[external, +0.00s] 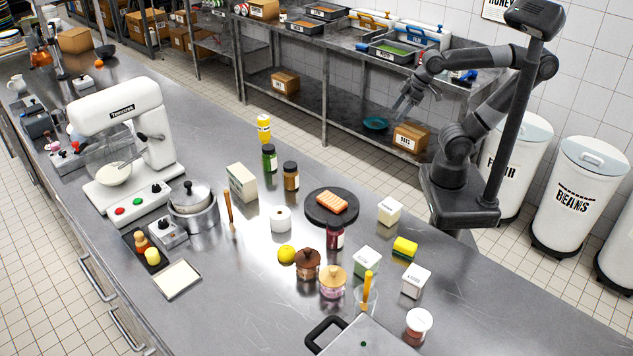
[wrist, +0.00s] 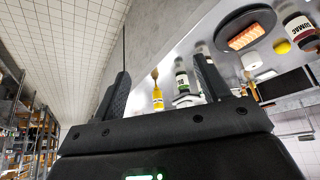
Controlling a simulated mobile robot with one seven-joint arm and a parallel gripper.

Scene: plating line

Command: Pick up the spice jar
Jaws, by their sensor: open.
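Several small jars stand upright on the steel counter: a brown one with a dark lid (external: 291,176), a green one (external: 269,158) and a dark red one (external: 335,237). I cannot tell which is the task's spice jar. The dark red jar also shows at the upper right of the wrist view (wrist: 300,28), with a label, and the green one shows near the middle (wrist: 181,80). My gripper (external: 400,104) is open and empty, beyond the counter's far edge and well away from the jars. In the wrist view its fingers (wrist: 161,66) stand wide apart.
A yellow bottle (external: 264,128) stands behind the green jar. A white carton (external: 241,182), a paper roll (external: 281,219) and a dark round board (external: 319,212) with salmon surround the brown jar. A back shelf (external: 350,118) lies near my gripper.

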